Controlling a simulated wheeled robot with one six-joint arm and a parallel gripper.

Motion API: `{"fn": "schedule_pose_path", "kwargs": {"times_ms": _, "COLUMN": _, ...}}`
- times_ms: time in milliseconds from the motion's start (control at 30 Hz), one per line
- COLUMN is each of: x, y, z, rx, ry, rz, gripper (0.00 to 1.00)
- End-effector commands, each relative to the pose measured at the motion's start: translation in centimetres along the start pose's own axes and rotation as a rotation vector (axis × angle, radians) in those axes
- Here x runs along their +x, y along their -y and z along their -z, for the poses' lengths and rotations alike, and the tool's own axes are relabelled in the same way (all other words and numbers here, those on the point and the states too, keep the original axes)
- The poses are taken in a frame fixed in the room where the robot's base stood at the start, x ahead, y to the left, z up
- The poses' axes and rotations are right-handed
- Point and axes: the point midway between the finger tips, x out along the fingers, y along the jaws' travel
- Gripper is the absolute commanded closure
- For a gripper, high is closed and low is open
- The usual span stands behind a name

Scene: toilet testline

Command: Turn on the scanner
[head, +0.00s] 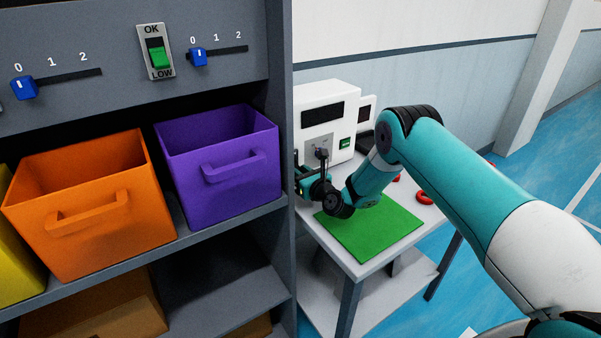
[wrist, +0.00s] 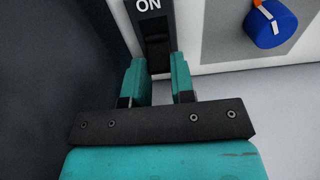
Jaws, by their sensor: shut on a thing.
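The scanner (head: 325,100) is a white machine with a dark screen, standing on a white table beside the shelf unit. My gripper (head: 303,183) is low at its front left, partly hidden by the shelf edge and my wrist. In the wrist view, my gripper (wrist: 157,62) has its two teal fingers on either side of a black switch (wrist: 155,28) marked "ON" on a white face. The fingers are shut on the switch's lower part; exact contact is hard to see. The switch is hidden in the head view.
A blue knob (wrist: 270,25) with an orange and white mark sits right of the switch. A green mat (head: 370,228) lies on the table, with red rings (head: 425,197) nearby. The grey shelf unit (head: 280,250) with orange (head: 90,200) and purple (head: 222,165) bins stands close left.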

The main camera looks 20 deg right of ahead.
Motion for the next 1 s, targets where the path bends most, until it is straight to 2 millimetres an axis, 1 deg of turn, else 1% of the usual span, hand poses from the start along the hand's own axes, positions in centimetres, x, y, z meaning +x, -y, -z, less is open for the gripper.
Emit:
{"fn": "schedule_pose_path", "kwargs": {"times_ms": 33, "x": -0.1, "y": 0.0, "z": -0.7, "rx": -0.002, "ry": -0.023, "rz": 0.000, "gripper": 1.00}}
{"fn": "schedule_pose_path", "kwargs": {"times_ms": 233, "x": -0.2, "y": 0.0, "z": -1.5, "rx": -0.003, "ry": -0.160, "rz": 0.000, "gripper": 1.00}}
{"fn": "schedule_pose_path", "kwargs": {"times_ms": 700, "x": -0.1, "y": 0.1, "z": -2.8, "rx": -0.001, "ry": -0.564, "rz": 0.002, "gripper": 1.00}}
{"fn": "schedule_pose_path", "kwargs": {"times_ms": 1000, "x": 0.1, "y": 0.1, "z": -3.3, "rx": -0.001, "ry": -0.740, "rz": 0.002, "gripper": 1.00}}
